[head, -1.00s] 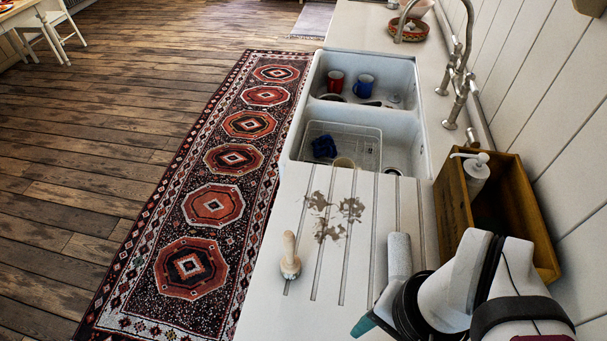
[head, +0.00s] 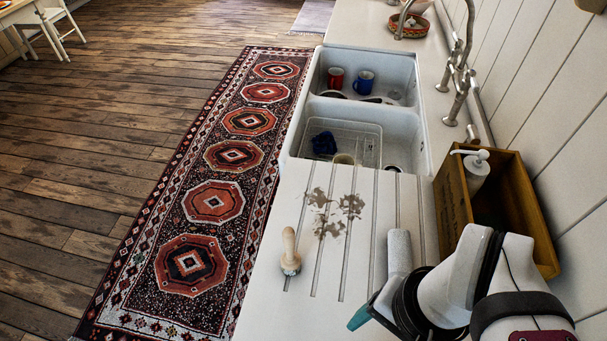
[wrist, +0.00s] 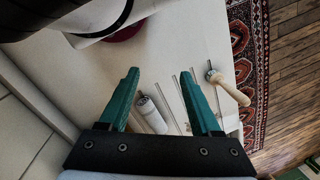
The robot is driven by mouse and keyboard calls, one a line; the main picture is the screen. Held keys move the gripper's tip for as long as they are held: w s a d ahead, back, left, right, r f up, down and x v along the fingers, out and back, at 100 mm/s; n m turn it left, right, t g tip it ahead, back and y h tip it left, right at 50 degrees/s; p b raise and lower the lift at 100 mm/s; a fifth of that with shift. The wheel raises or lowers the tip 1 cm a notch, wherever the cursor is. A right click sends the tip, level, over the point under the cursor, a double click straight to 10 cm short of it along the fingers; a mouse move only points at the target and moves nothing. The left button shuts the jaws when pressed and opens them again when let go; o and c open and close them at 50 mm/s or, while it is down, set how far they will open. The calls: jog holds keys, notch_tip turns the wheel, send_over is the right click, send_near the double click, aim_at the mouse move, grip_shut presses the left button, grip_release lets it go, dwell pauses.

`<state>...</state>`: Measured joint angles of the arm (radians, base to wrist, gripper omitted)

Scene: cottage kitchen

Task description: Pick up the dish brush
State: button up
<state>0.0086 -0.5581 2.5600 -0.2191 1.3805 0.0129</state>
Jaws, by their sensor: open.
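The dish brush (head: 290,252) has a pale wooden handle and a round head. In the head view one teal fingertip (head: 359,318) shows at the lower right; the rest of the gripper is hidden by my arm.
A pale cylinder (wrist: 152,116) shows between the fingers' lines in the wrist view. A wooden box (head: 512,205) with a pump bottle (head: 477,170) stands at the right. The double sink (head: 408,72) holds a red mug (head: 335,77), a blue mug (head: 364,82) and a rack.

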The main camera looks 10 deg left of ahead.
jog(key=w+a+r+m, duration=0.2)
jog(key=w, duration=0.3)
jog(key=m+h, duration=0.2)
jog(key=m, duration=0.5)
send_over(290, 247)
jog(key=w, duration=0.2)
jog(key=shift+s+a+f, duration=0.15)
jog(key=shift+a+f, duration=0.1)
jog(key=shift+f, duration=0.05)
jog(key=f, duration=1.5)
jog(key=shift+s+f, duration=0.25)
jog(key=shift+f, duration=0.1)
grip_shut()
